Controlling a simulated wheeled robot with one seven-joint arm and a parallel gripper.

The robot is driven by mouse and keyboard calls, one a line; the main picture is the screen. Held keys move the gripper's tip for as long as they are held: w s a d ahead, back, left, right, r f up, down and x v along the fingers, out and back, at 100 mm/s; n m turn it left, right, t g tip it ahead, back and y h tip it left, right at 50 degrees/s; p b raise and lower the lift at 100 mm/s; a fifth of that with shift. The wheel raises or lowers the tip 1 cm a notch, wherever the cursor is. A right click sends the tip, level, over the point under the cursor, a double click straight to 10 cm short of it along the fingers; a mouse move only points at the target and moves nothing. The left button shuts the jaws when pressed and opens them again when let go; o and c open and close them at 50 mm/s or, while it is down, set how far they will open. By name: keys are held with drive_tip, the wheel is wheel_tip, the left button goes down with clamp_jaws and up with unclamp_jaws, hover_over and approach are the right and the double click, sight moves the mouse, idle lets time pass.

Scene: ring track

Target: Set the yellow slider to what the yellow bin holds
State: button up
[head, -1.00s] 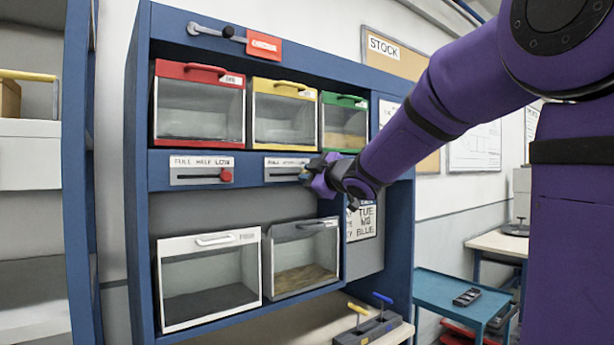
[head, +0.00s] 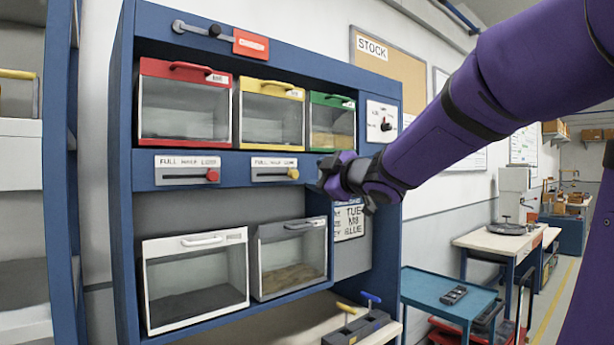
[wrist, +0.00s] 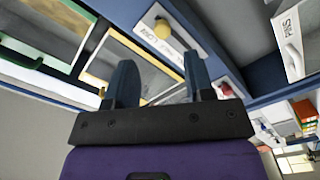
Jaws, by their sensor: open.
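The yellow slider (head: 274,169) is a labelled plate with a slot below the yellow bin. Its yellow knob (head: 293,173) sits at the right end of the slot, under the LOW end of the "FULL HALF LOW" label. The knob also shows in the wrist view (wrist: 163,29). The yellow bin (head: 271,86) has a yellow frame, a handle and a clear front. Its inside looks mostly grey, and I cannot clearly tell its fill level. My gripper (head: 323,173) is open and empty, just right of the knob and apart from it. Its two fingers show in the wrist view (wrist: 159,82).
The red bin (head: 185,68) and green bin (head: 331,99) flank the yellow one; the green holds sandy material. A red slider knob (head: 212,175) sits at its slot's right end. White (head: 195,241) and grey (head: 290,229) bins stand below. A blue cart (head: 450,297) stands right.

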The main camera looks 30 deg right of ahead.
drive_tip(key=shift+s+d, duration=0.15)
drive_tip(key=shift+s, duration=1.35)
drive_tip(key=s+a+f+m+g+h, duration=0.1)
drive_tip(key=s+a+f+m+g, duration=0.5)
drive_tip(key=s+f, duration=0.3)
drive_tip(key=s+a+f+m+g, duration=0.5)
drive_tip(key=s+f, duration=0.4)
drive_tip(key=s, duration=0.4)
drive_tip(key=shift+a+f+m+g+h, duration=0.3)
drive_tip(key=shift+a+m+g+h, duration=0.15)
drive_tip(key=shift+g, duration=0.45)
